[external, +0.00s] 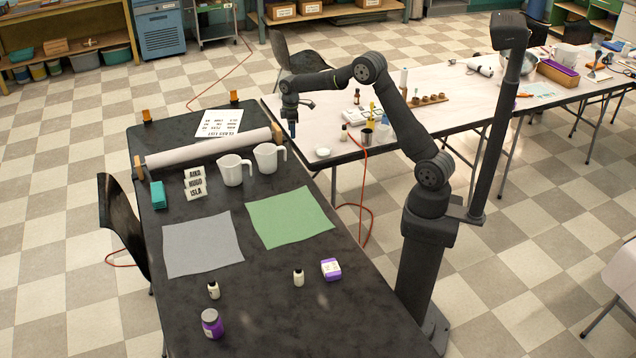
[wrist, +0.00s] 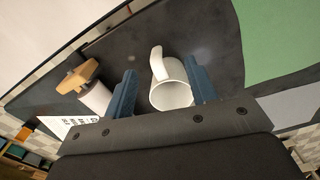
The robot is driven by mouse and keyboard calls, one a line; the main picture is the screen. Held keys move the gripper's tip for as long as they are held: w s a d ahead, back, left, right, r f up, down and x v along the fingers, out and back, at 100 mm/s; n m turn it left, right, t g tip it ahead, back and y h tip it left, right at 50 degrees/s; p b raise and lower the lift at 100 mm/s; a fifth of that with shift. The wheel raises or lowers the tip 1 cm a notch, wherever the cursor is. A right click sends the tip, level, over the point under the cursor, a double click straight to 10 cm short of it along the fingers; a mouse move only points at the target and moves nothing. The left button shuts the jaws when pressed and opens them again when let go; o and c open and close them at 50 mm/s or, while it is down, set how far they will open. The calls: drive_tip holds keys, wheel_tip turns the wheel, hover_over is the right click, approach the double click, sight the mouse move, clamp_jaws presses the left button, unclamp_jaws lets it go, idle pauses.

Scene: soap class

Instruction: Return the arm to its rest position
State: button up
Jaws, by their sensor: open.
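My gripper (external: 292,129) is raised above the far right end of the dark table (external: 285,283). In the wrist view its two blue fingers (wrist: 158,92) stand well apart, with nothing held between them. A white mug (wrist: 172,95) shows beyond the fingers in that view, below the gripper and apart from it. In the external view two white mugs stand upright on the table, one on the left (external: 231,171) and one on the right (external: 266,160). My arm is bent up and over from its base at the right.
A paper roll (external: 208,149) on a wooden holder crosses the far end. Name cards (external: 194,184), a grey cloth (external: 203,245), a green cloth (external: 289,217), a purple jar (external: 212,323) and small bottles lie nearer. A light table (external: 449,97) with cups and bottles stands behind my arm.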

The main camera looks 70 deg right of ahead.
drive_tip(key=shift+n, duration=0.3)
drive_tip(key=shift+w+a, duration=0.25)
drive_tip(key=shift+a, duration=0.45)
drive_tip(key=shift+w+a, duration=0.2)
drive_tip(key=shift+a, duration=0.45)
drive_tip(key=shift+w+a, duration=0.25)
drive_tip(key=shift+a, duration=0.45)
